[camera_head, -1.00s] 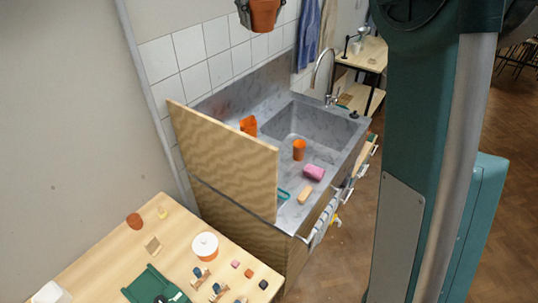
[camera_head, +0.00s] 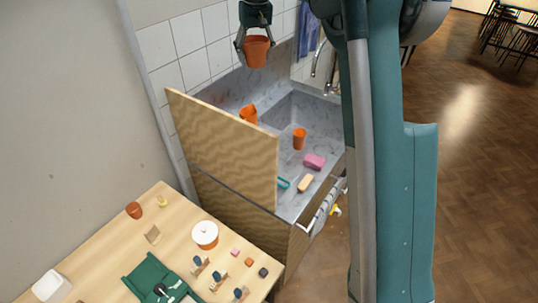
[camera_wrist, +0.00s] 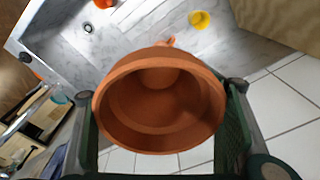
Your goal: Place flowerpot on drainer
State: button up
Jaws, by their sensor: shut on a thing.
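The terracotta flowerpot (camera_head: 257,53) hangs upright in my gripper (camera_head: 256,43), high in front of the white wall tiles and above the sink unit. In the wrist view the flowerpot (camera_wrist: 160,110) shows its open, empty mouth, with a finger of my gripper (camera_wrist: 162,125) against each side. The grey marbled drainer surface (camera_head: 288,205) lies well below, beside the sink basin (camera_head: 295,105); a wooden panel hides part of it.
A table (camera_head: 110,245) holds several small objects.

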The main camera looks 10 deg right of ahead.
jog(key=s+f+m+b, duration=0.1)
jog(key=s+f+m, duration=0.2)
jog(key=f, duration=1.3)
jog(key=s+f+m+b, duration=0.1)
jog(key=s+f+m, duration=0.2)
jog(key=f, duration=1.3)
jog(key=shift+s+d+h, duration=0.3)
jog(key=shift+s+d, duration=0.1)
jog(key=shift+s, duration=0.1)
jog(key=shift+f, duration=0.1)
jog(key=shift+f, duration=3.05)
jog(key=shift+f, duration=0.1)
jog(key=shift+f, duration=1.75)
jog(key=shift+f, duration=0.15)
